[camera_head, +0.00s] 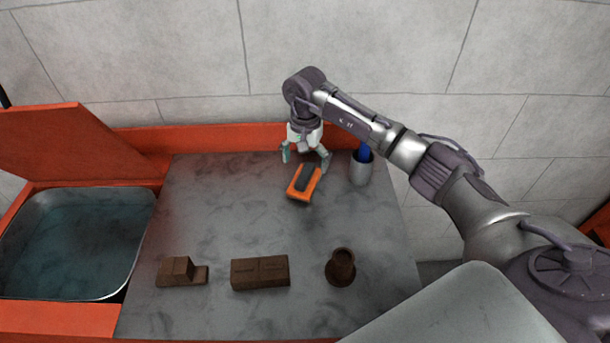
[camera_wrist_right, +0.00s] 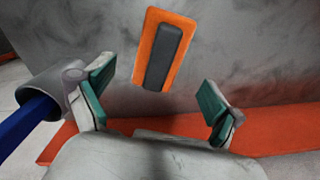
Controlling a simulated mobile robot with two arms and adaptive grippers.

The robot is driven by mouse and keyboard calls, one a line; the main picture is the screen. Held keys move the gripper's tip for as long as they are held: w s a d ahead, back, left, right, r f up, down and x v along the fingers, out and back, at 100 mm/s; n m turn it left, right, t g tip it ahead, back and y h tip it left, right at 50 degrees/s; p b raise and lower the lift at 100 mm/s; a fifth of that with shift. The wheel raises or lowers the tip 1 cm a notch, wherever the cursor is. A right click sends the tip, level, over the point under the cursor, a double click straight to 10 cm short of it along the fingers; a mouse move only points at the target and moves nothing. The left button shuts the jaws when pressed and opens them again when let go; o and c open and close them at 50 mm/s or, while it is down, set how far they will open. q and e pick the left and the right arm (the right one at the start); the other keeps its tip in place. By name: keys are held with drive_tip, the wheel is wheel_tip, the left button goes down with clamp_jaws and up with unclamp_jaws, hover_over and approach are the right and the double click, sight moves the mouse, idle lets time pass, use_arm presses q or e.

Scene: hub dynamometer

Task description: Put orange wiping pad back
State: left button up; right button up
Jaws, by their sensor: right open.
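The orange wiping pad (camera_head: 304,183), with a dark grey grip block on top, lies on the grey worktop (camera_head: 230,220) near the back. It also shows in the right wrist view (camera_wrist_right: 148,60), upper middle. My right gripper (camera_head: 307,162) is open and empty just behind the pad, with its fingers spread. In the right wrist view the two teal-padded fingertips (camera_wrist_right: 155,93) stand apart, and the pad lies beyond them, not between them. I cannot tell the exact height above the worktop. My left gripper is not in view.
A grey cup (camera_head: 361,172) with a blue item stands close right of the gripper. Brown blocks (camera_head: 260,273) (camera_head: 181,271) and a brown round piece (camera_head: 341,266) sit along the front. A water-filled basin (camera_head: 72,240) is at left. An orange ledge (camera_head: 220,137) runs behind. The worktop's middle is clear.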

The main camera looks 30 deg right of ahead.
sight(305, 173)
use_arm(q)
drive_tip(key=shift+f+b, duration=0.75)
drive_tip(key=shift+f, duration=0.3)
use_arm(e)
wheel_tip(305, 173, up, 7)
idle(0.6)
